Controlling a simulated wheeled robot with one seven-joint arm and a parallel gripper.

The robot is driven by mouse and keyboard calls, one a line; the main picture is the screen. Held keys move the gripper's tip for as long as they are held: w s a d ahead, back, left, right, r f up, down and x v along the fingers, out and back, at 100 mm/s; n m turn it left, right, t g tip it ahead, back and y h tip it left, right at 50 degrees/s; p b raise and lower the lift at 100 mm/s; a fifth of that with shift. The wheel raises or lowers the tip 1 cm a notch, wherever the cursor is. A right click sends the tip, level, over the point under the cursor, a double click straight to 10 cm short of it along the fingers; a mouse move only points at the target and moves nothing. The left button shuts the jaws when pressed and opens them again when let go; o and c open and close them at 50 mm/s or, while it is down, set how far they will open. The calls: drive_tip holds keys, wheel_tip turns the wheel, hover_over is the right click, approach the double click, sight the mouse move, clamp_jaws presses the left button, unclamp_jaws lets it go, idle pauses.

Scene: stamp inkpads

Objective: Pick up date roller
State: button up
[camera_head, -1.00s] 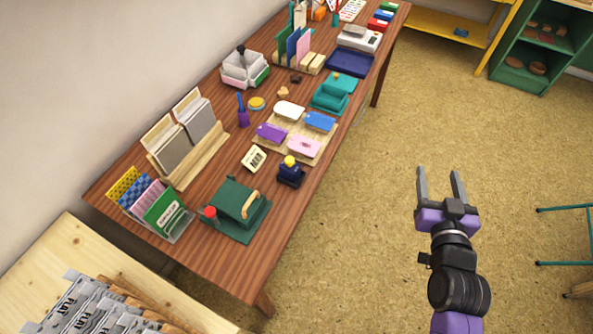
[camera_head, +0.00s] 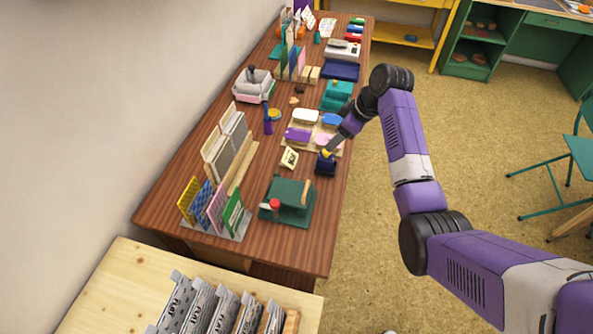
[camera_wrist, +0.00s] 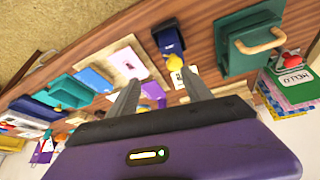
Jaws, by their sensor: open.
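The date roller seems to be the small dark blue device (camera_head: 325,168) with a yellow knob, near the table's right edge. In the wrist view, the date roller (camera_wrist: 171,41) is ahead of the fingers, its yellow knob by the right fingertip. My gripper (camera_head: 335,149) reaches over the table edge to just above it, fingers partly hidden in the head view. In the wrist view, my gripper (camera_wrist: 158,76) is open with nothing between its fingers. Whether a finger touches the knob I cannot tell.
A cream card (camera_head: 289,158) lies left of the date roller. A green press (camera_head: 290,203) with a wooden handle stands in front of it. Behind is a tray of coloured pads (camera_head: 297,134), with a teal device (camera_head: 336,95) beyond. Open floor lies right of the table (camera_head: 300,249).

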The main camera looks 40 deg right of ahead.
sight(326, 156)
drive_tip(key=a+f, duration=0.1)
drive_tip(key=s+a+f+n+g, duration=0.1)
drive_tip(key=shift+s+a+f+y, duration=0.1)
drive_tip(key=shift+a+f+y, duration=0.05)
drive_tip(key=shift+f+y, duration=0.2)
drive_tip(key=shift+d+p+x, duration=0.1)
drive_tip(key=shift+p+x, duration=0.1)
drive_tip(key=shift+x, duration=1.15)
drive_tip(key=shift+d+p+x, duration=0.15)
drive_tip(key=shift+p+x, duration=0.05)
drive_tip(key=shift+x, duration=1.2)
clamp_jaws()
